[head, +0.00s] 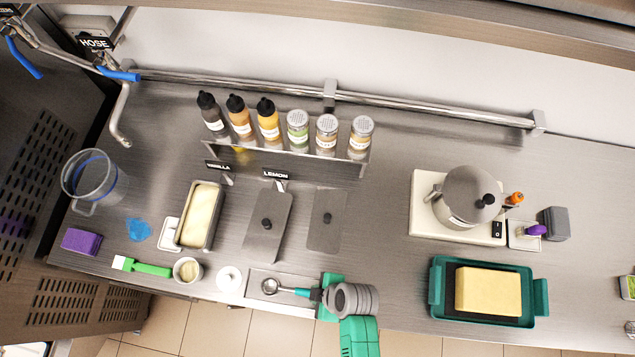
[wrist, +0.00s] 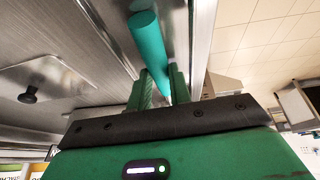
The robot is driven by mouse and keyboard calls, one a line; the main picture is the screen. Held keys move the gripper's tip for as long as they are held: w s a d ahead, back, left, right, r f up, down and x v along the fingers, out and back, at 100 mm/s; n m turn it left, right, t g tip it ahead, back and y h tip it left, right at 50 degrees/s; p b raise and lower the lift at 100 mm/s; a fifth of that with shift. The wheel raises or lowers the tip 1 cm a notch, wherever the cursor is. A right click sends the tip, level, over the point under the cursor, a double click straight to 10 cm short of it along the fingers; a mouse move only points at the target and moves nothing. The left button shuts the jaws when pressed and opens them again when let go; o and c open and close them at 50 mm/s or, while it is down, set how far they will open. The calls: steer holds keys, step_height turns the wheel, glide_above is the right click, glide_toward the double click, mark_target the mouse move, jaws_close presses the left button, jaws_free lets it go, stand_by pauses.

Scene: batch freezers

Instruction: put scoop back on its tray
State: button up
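The scoop has a round metal bowl (head: 270,286) and a teal handle. In the head view it lies lengthwise over a shallow metal tray (head: 255,273) at the counter's front edge, bowl to the left. My gripper (head: 318,296) is at the handle's right end. In the wrist view the teal handle (wrist: 152,45) runs between the two green fingers (wrist: 163,85), which are closed around it. The bowl is out of sight in the wrist view. I cannot tell whether the scoop touches the tray or hangs just above it.
A white round lid (head: 230,279) and a small cup (head: 187,270) stand left of the tray. Lidded steel tubs (head: 268,225) lie behind it. A teal tray (head: 541,300) with a yellow block is at right. The counter between is clear.

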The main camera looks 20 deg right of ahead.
steer(key=o, duration=0.4)
steer(key=shift+o, duration=0.2)
steer(key=v, duration=1.2)
steer(key=shift+p, duration=0.3)
